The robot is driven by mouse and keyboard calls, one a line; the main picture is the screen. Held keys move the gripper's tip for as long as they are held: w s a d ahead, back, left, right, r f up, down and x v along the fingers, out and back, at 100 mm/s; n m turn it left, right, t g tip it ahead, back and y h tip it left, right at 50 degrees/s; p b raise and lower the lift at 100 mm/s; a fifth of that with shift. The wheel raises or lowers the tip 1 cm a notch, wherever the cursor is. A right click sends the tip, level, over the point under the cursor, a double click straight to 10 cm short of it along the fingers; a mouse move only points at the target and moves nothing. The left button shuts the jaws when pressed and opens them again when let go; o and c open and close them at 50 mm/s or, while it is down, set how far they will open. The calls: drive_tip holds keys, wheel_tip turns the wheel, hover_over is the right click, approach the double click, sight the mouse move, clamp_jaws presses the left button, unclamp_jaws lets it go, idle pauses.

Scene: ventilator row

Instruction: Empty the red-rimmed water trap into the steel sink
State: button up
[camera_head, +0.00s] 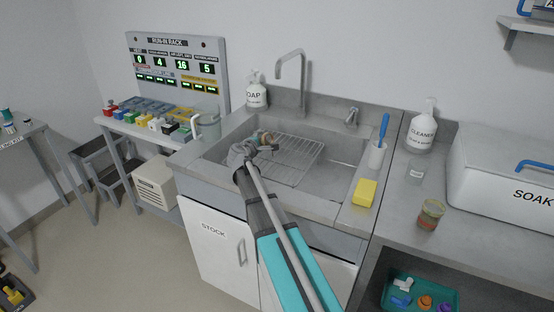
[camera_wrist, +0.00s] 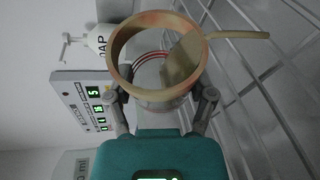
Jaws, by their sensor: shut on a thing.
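My gripper (camera_head: 246,153) is over the left part of the steel sink (camera_head: 345,178). In the wrist view my gripper (camera_wrist: 161,98) is shut on a clear cup (camera_wrist: 160,101) with a wide tan-pink rim and red lines, apparently the water trap. That view is rolled, with the room's up toward picture left, so the cup lies tipped on its side. A tan patch is inside it, and a thin tan strand (camera_wrist: 238,35) runs from the rim toward the room's down. It looks like liquid running out, but I cannot be sure. In the head view the cup is small and partly hidden.
A wire rack (camera_head: 290,158) lies in the sink below the tall faucet (camera_head: 303,75). A soap bottle (camera_head: 257,92) stands behind. A yellow sponge (camera_head: 364,193), a brush holder (camera_head: 377,157) and a red-banded jar (camera_head: 431,214) stand to the right. A grey jug (camera_head: 208,125) is left.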

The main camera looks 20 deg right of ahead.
sight(263, 135)
drive_tip(key=shift+s+r, duration=0.15)
drive_tip(key=shift+r, duration=0.1)
drive_tip(key=shift+s+d+r+m+t+p, duration=0.15)
drive_tip(key=shift+s+r+m+t+p, duration=0.1)
drive_tip(key=shift+r+m+p, duration=0.15)
drive_tip(key=shift+s+d+r+m+t+p, duration=0.1)
drive_tip(key=shift+s+r+m+t+p, duration=0.15)
drive_tip(key=shift+r, duration=0.2)
idle(0.4)
drive_tip(key=shift+s+d+r+m+t, duration=0.2)
drive_tip(key=shift+r+m+t, duration=0.3)
drive_tip(key=shift+m, duration=0.55)
idle(1.3)
drive_tip(key=shift+w+a+f+n+g, duration=0.25)
drive_tip(key=shift+f+n+g, duration=0.25)
drive_tip(key=shift+n, duration=0.5)
drive_tip(key=shift+w+a+f+n+g+b, duration=0.15)
drive_tip(key=shift+w+f+n+g+b, duration=0.25)
drive_tip(key=shift+f, duration=0.45)
drive_tip(key=shift+w, duration=0.1)
